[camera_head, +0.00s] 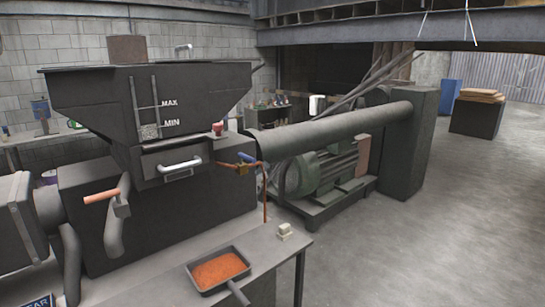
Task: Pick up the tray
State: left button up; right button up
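A dark, shallow square tray (228,283) with a handle lies on a grey table (172,262) at the bottom centre. It holds orange-red granular material (218,270). Its handle (239,294) points toward the bottom edge of the picture, where its end is close to the frame edge. Neither my left nor my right gripper is in view.
A small pale block (285,233) sits on the table near its right corner. Behind the table stands a large dark machine with a MAX/MIN hopper (95,97) and a white-handled drawer (180,165). Clear concrete floor (420,250) lies to the right.

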aim_at(216, 270)
jog(key=z, duration=0.7)
jog(key=k, duration=1.05)
jog(key=z, duration=1)
jog(key=i, duration=2.25)
jog(key=u, duration=0.4)
jog(key=i, duration=1.8)
jog(key=u, duration=0.55)
jog(key=i, duration=1.2)
jog(key=u, duration=0.95)
jog(key=i, duration=0.9)
jog(key=u, duration=1.8)
jog(key=i, duration=0.8)
jog(key=u, duration=1.15)
jog(key=i, duration=1.05)
jog(key=u, duration=0.25)
